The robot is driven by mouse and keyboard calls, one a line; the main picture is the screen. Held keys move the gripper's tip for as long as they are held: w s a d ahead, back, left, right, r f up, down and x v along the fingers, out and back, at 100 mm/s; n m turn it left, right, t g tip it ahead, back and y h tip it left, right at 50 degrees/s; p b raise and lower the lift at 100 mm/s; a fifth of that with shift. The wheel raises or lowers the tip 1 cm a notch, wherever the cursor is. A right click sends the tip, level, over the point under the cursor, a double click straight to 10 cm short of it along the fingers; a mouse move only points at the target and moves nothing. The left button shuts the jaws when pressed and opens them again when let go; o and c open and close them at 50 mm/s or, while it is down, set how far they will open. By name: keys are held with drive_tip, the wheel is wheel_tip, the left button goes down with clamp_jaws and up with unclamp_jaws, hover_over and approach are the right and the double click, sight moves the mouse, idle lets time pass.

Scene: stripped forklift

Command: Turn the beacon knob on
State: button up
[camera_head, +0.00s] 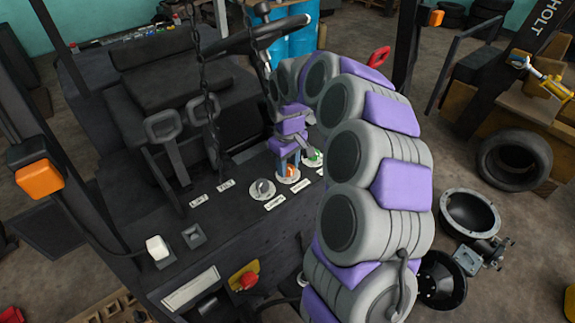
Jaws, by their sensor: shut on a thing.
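Three round knobs on pale discs stand in a row on the dark forklift panel: a grey knob (262,189), an orange knob (291,172) and a green knob (314,156). Pale label plates lie in front of them, too small to read, so I cannot tell by label which is the beacon knob. My gripper (288,167) reaches down from above with its blue-grey fingers around the orange knob. It is shut on that knob, and the fingers hide most of it. The green knob is close beside the right finger.
My purple and grey arm fills the middle right. Levers (167,130), a hanging chain (203,80) and the steering wheel (262,34) stand near the panel. A red mushroom button (248,280) and a white block (157,247) are at the front. An orange lamp (39,179) is at left.

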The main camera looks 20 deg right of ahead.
drive_tip(key=m+b, duration=0.4)
drive_tip(key=m, duration=0.2)
drive_tip(key=shift+f, duration=0.15)
drive_tip(key=m+b, duration=0.2)
drive_tip(key=m, duration=0.3)
idle(0.5)
drive_tip(key=o, duration=1.1)
drive_tip(key=shift+r, duration=0.2)
wheel_tip(320, 180, up, 17)
drive_tip(key=shift+w+r+p, duration=0.1)
drive_tip(key=shift+p, duration=0.25)
